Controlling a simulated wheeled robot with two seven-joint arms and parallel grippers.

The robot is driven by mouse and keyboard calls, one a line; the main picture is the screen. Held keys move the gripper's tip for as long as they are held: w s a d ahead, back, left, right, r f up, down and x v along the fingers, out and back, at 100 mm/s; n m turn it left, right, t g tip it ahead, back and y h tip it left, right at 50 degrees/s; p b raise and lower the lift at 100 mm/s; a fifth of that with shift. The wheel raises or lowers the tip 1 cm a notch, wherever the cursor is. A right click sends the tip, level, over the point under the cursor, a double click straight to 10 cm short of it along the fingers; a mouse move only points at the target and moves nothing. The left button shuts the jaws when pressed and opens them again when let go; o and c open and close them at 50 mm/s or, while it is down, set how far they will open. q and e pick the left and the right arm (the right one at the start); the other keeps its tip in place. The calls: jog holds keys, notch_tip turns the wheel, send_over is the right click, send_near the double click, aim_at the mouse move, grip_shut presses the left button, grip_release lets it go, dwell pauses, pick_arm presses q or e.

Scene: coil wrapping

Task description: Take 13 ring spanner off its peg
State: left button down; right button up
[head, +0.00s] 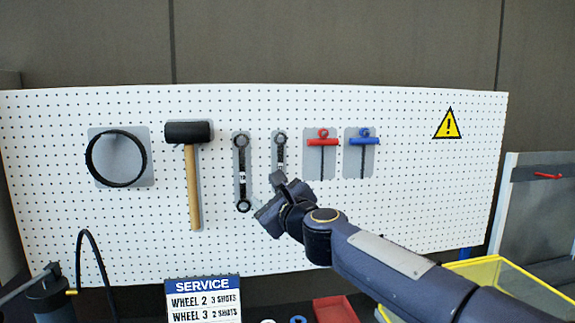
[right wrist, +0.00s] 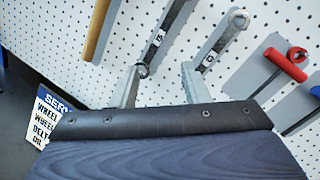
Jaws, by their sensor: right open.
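Two ring spanners hang on the white pegboard: a left one (head: 242,172) with a pale label mid-shaft, and a right one (head: 280,150) whose lower part is hidden behind my right gripper. I cannot read a size on either. My right gripper (head: 264,209) is open in front of the board, low between the spanners. In the right wrist view my right gripper (right wrist: 160,84) has its fingers apart. The left spanner's (right wrist: 158,42) lower ring shows by the left finger's tip; the right spanner (right wrist: 237,20) shows beyond the right finger. Contact cannot be told. My left gripper is not in view.
A mallet (head: 193,185) and a black ring (head: 90,160) hang left of the spanners. Red (head: 322,142) and blue (head: 364,141) T-handle tools hang to the right. Below stand a service sign (head: 203,300), a red tray (head: 335,309) and a yellow-rimmed bin (head: 535,285).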

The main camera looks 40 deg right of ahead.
aim_at(281, 162)
jog(key=w+d+r+m+h+p, duration=0.1)
jog(key=w+d+m, duration=0.2)
jog(key=w+d+r+m+g+h, duration=0.1)
jog(key=w+d+m+h, duration=0.1)
jog(key=w+d+m, duration=0.1)
jog(key=w+d+r+m+g+h+p, duration=0.1)
jog(key=w+d+m+h, duration=0.1)
jog(key=w+d+m, duration=0.1)
jog(key=shift+w+d+r+m+p, duration=0.1)
jog(key=shift+w+d+m+p, duration=0.1)
jog(key=shift+d+m, duration=0.3)
jog(key=shift+w+d+r+m+p, duration=0.1)
jog(key=shift+w+d+m+p, duration=0.1)
jog(key=shift+d, duration=0.45)
jog(key=shift+c, duration=0.3)
grip_shut()
